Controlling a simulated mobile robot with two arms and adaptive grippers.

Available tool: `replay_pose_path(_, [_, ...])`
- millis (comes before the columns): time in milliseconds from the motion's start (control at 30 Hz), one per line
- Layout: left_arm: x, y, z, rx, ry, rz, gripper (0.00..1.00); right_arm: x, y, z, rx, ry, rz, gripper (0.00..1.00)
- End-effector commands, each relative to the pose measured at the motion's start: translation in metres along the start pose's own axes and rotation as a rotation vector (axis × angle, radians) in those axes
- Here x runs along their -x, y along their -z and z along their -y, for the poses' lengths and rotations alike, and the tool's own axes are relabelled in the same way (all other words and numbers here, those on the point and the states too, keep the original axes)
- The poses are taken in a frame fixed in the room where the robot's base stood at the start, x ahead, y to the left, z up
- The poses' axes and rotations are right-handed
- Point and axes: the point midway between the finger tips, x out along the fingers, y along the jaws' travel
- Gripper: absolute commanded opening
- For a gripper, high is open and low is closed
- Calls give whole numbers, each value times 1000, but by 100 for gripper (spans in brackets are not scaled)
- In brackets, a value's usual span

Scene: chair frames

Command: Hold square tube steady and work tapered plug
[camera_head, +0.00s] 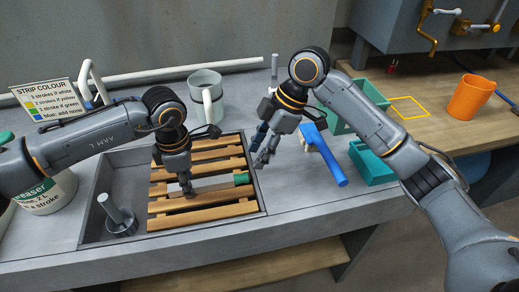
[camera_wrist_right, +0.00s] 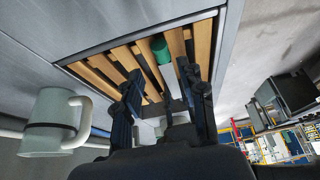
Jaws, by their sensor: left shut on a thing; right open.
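The grey square tube (camera_head: 215,184) lies on the wooden slatted rack in the sink. The green tapered plug (camera_head: 241,179) is at its right end; how deep it sits I cannot tell. My left gripper (camera_head: 186,189) is shut on the tube near its left part and hides some of it. My right gripper (camera_head: 262,160) is open and empty, above and right of the plug, apart from it. In the right wrist view the plug (camera_wrist_right: 161,49) and the tube (camera_wrist_right: 170,82) show between and beyond the open fingers (camera_wrist_right: 165,92).
A pale jug (camera_head: 205,92) stands behind the rack. A sign (camera_head: 44,99) and a tub (camera_head: 48,195) are at left. A metal post (camera_head: 117,214) stands in the sink. A blue-handled brush (camera_head: 328,160), green bins (camera_head: 371,160) and an orange cup (camera_head: 470,98) are at right.

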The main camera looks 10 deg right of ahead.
Motion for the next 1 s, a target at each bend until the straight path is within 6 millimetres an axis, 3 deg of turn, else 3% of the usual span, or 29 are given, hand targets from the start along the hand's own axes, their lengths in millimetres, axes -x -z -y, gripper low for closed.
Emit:
replay_pose_path(567, [0,0,0,-1,1,0,0,-80,0,2,-1,5,-1,41])
replay_pose_path(767, [0,0,0,-1,1,0,0,-78,0,1,0,2,-1,2])
replay_pose_path(1000, [0,0,0,-1,1,0,0,-77,0,1,-1,2,-1,0])
